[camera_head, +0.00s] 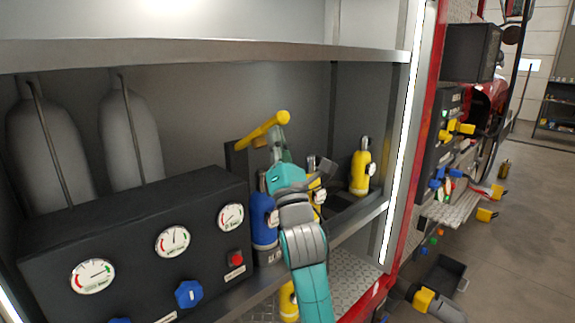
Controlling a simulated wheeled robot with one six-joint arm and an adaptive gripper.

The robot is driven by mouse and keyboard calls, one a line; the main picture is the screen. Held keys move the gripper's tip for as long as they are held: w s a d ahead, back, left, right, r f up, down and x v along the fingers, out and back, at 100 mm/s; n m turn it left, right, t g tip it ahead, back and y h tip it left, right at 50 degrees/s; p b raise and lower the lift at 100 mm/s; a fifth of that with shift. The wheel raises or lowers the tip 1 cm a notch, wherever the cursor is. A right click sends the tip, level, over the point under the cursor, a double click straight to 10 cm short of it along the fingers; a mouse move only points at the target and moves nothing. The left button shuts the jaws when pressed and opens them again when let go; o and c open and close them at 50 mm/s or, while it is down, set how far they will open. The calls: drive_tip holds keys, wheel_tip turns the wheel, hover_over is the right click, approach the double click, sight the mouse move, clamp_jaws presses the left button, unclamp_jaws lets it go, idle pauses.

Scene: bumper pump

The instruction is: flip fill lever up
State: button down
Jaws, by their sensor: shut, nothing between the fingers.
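A yellow lever (262,131) with a rounded knob at its right end stands in the compartment, right of the gauge panel. It slants up to the right from a dark upright plate (236,160). No label on it is readable, so I cannot confirm that it is the fill lever. My teal and grey arm reaches up from the bottom. My gripper (275,138) is shut and empty, just below the knob end of the lever. I cannot tell whether it touches the lever. The wrist hides part of what lies behind it.
A black panel (130,237) with three gauges, blue knobs and a red button (236,257) is at left. A blue bottle (264,222) and a yellow bottle (361,172) stand near my arm. A shelf (200,55) runs above. Two grey cylinders stand behind the panel.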

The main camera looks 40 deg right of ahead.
drive_tip(key=w+r+n+y, duration=0.1)
drive_tip(key=w+r, duration=1)
drive_tip(key=shift+a+r+g+y, duration=0.25)
drive_tip(key=shift+r+g+y, duration=0.1)
drive_tip(key=shift+g+y, duration=0.05)
drive_tip(key=shift+w+a, duration=0.1)
drive_tip(key=shift+w, duration=0.1)
drive_tip(key=v, duration=1.2)
drive_tip(key=shift+s, duration=0.25)
drive_tip(key=shift+f, duration=0.2)
